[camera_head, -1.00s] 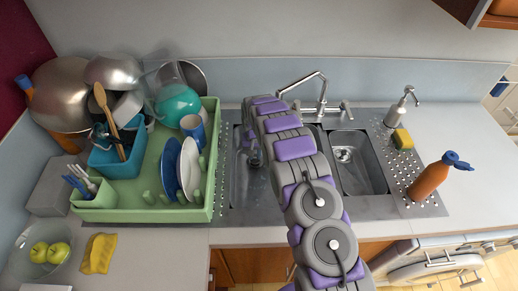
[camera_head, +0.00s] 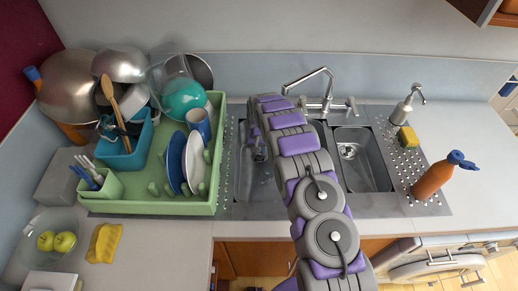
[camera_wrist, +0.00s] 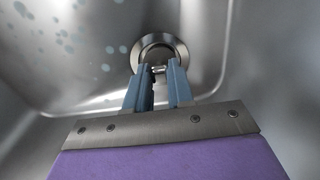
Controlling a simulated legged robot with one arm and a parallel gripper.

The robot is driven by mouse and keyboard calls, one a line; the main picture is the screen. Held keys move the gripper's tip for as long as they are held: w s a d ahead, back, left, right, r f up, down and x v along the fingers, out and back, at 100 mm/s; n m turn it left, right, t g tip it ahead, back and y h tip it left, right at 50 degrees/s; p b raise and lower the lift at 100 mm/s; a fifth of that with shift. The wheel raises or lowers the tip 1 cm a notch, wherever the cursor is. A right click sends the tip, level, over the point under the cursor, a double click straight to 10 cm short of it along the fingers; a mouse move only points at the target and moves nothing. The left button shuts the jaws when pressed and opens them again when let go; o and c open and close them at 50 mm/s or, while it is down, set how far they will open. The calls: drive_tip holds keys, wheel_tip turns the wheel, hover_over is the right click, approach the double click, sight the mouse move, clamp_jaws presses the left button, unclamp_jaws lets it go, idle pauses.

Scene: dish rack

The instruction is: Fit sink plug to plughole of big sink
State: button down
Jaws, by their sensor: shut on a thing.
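The big sink (camera_head: 247,186) is the left metal basin in the head view, partly covered by my arm. Its plughole (camera_wrist: 181,46) shows in the wrist view as a round metal ring in the basin floor. The sink plug (camera_wrist: 157,53) appears as a dark disc within the ring, with a small bright part between my fingertips. My gripper (camera_wrist: 159,69) is shut on that part at the ring's near edge. It also shows low in the big sink in the head view (camera_head: 259,153). I cannot tell whether the plug is seated or just above the hole.
A smaller sink (camera_head: 367,173) lies right of my arm, with a tap (camera_head: 326,88) behind. A green dish rack (camera_head: 150,207) with dishes stands to the left. An orange bottle (camera_head: 433,178), a soap dispenser (camera_head: 403,108) and a sponge (camera_head: 407,137) stand to the right.

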drive_tip(key=shift+f, duration=0.3)
idle(0.6)
drive_tip(key=c, duration=0.9)
unclamp_jaws()
wheel_tip(320, 180, up, 17)
drive_tip(key=p, duration=0.2)
drive_tip(key=shift+r+p, duration=0.15)
drive_tip(key=shift+p, duration=0.2)
drive_tip(key=shift+a, duration=0.1)
